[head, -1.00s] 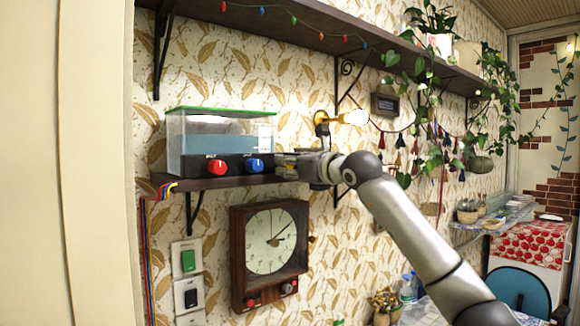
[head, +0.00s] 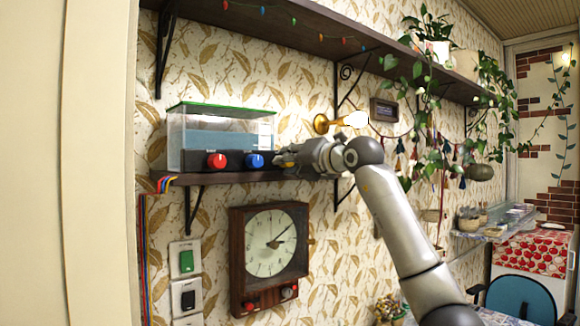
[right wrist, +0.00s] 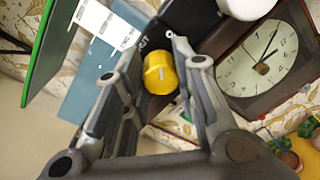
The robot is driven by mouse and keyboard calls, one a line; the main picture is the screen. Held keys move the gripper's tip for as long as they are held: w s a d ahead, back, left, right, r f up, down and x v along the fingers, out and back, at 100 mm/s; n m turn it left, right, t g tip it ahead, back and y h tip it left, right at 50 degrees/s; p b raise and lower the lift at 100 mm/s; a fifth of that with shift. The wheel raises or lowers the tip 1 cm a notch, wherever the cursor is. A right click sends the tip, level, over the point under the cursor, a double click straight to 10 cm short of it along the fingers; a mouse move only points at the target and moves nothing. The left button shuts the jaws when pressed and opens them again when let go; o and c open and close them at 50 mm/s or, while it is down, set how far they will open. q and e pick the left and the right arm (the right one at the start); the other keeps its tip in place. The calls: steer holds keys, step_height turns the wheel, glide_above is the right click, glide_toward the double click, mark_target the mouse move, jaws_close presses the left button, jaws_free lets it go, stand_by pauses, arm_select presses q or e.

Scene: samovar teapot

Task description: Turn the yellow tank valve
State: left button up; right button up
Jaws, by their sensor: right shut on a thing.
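The tank (head: 222,132) is a clear box with a green-edged top and bluish contents, standing on a shelf. A dark panel on its front carries a red knob (head: 217,161) and a blue knob (head: 254,160). The yellow tank valve (right wrist: 160,73) is a ribbed round knob, seen in the right wrist view between my fingers. In the head view it is hidden behind my right gripper (head: 283,158), which is at the right end of the panel. My right gripper (right wrist: 158,62) is shut on the yellow valve. My left gripper is not in view.
A square wall clock (head: 270,255) with small knobs hangs below the shelf (head: 215,177). Light switches (head: 186,262) are at its left. A gold wall lamp (head: 340,121) is just above my right gripper. Hanging plants (head: 430,70) trail from the upper shelf at the right.

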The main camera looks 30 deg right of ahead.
steer(key=shift+m+b, duration=0.6)
steer(key=shift+m, duration=3.2)
steer(key=shift+r+m, duration=0.1)
steer(key=shift+m, duration=0.2)
steer(key=o, duration=1.1)
steer(key=shift+d+y, duration=0.1)
steer(key=shift+y, duration=0.2)
steer(key=shift+c, duration=0.2)
steer(key=shift+s, duration=0.1)
steer(key=s, duration=1.1)
steer(key=shift+s+d+r, duration=0.2)
steer(key=shift+s+d, duration=0.2)
steer(key=shift+d, duration=0.05)
